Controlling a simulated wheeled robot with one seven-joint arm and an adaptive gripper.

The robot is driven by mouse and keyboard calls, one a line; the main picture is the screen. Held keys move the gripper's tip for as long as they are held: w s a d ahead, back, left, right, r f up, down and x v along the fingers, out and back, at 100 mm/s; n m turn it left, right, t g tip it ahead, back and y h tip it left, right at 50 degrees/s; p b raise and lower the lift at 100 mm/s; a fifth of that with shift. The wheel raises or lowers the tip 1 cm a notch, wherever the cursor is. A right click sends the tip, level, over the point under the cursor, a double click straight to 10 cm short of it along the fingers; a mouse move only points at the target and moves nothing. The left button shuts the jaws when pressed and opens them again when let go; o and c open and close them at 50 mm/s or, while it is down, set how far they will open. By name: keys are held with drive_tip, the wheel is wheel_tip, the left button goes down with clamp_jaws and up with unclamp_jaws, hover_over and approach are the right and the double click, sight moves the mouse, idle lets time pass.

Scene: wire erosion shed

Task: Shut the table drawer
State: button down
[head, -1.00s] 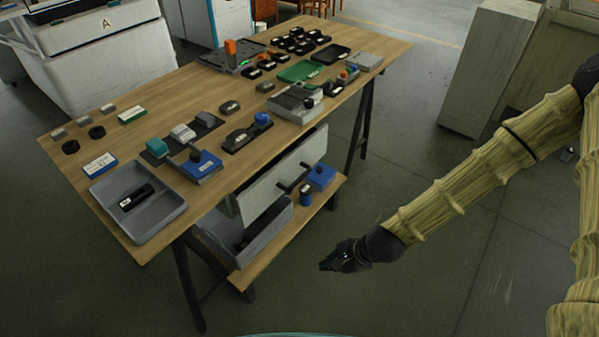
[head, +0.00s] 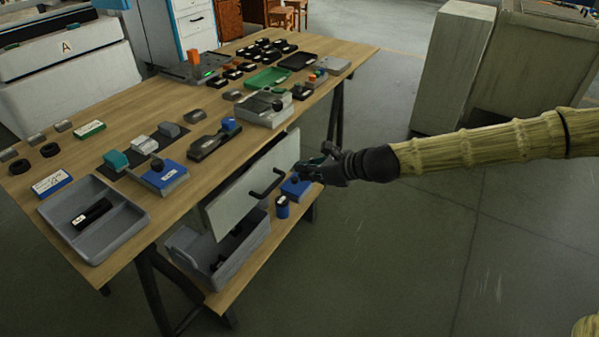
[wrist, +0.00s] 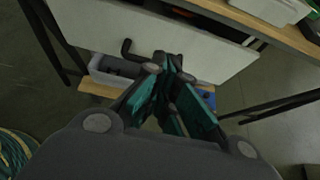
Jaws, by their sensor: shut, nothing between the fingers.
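The table drawer (head: 236,196) has a pale front panel with a dark bar handle (head: 267,184). It hangs under the wooden table top (head: 110,108), and its front stands out from the table's edge. The drawer front (wrist: 205,48) also fills the upper part of the wrist view, with the handle (wrist: 131,50) left of my fingers. My gripper (head: 303,170) is shut and empty. It is in front of the right part of the drawer front, to the right of the handle. I cannot tell whether the fingertips touch the panel.
A lower shelf (head: 255,256) holds a grey bin (head: 222,256), a blue box (head: 296,187) and a blue-black cylinder (head: 282,208). A grey tray (head: 130,235) and many small parts lie on the table top.

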drive_tip(key=b, duration=0.1)
approach(263, 169)
wheel_tip(263, 169, down, 3)
drive_tip(key=a, duration=0.1)
drive_tip(key=shift+w+a, duration=1.35)
drive_tip(key=shift+a, duration=0.2)
drive_tip(key=shift+w, duration=0.1)
